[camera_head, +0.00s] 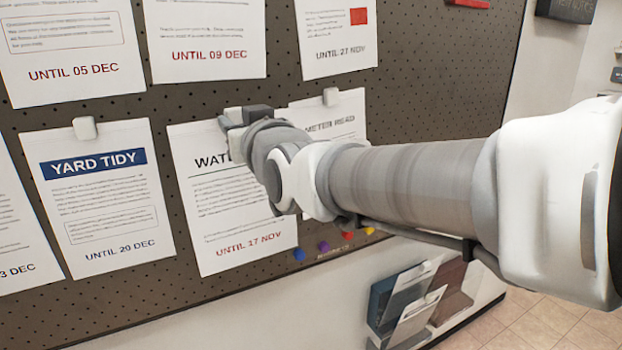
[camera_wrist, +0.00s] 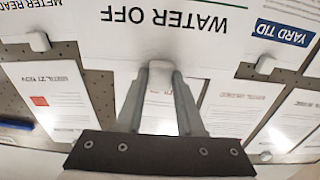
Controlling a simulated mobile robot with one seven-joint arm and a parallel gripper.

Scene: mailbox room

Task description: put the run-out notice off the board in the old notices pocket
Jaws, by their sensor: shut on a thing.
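The WATER OFF notice (camera_head: 235,220), marked UNTIL 17 NOV, hangs on the dark pegboard (camera_head: 420,85). My gripper (camera_head: 245,117) is at its top edge, and my arm covers its upper right part. In the wrist view the picture is upside down; my gripper (camera_wrist: 160,78) is shut on the white clip (camera_wrist: 159,95) at the top of the WATER OFF notice (camera_wrist: 180,22). I cannot read labels on the lower pockets.
YARD TIDY (camera_head: 100,190), UNTIL 20 DEC, hangs left. METER READ (camera_head: 335,122) hangs right, partly behind my arm. Above are notices for 05 DEC (camera_head: 70,45), 09 DEC (camera_head: 208,35) and 27 NOV (camera_head: 337,35). Coloured pins (camera_head: 323,247) and wall pockets (camera_head: 410,300) are lower right.

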